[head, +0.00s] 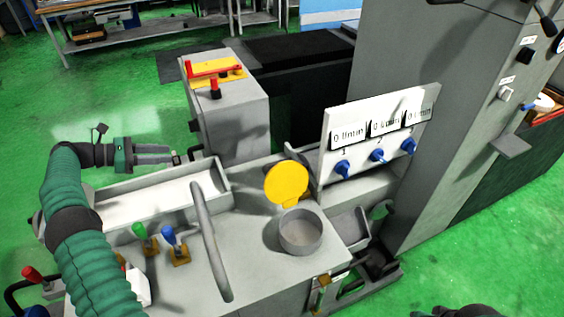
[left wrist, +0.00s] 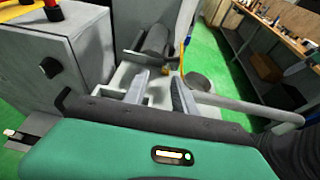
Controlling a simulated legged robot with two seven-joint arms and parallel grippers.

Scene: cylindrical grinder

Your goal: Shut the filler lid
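The yellow round filler lid (head: 287,182) stands open, tilted up on its hinge at the back edge of the grey round filler cup (head: 300,232). The cup's mouth is uncovered. My left gripper (head: 172,155) is left of the lid, above the far end of the white trough and well apart from it. In the left wrist view its two fingers (left wrist: 160,92) are spread with nothing between them. A thin yellow edge beyond the fingers there may be the lid, but I cannot tell. My right gripper does not show clearly.
Right of the lid stands a white panel (head: 375,132) with blue knobs (head: 377,155). A grey curved bar (head: 210,245) rises between trough and cup. Green and blue levers (head: 169,236) stand near my left arm. A grey box with red knobs (head: 228,105) stands behind.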

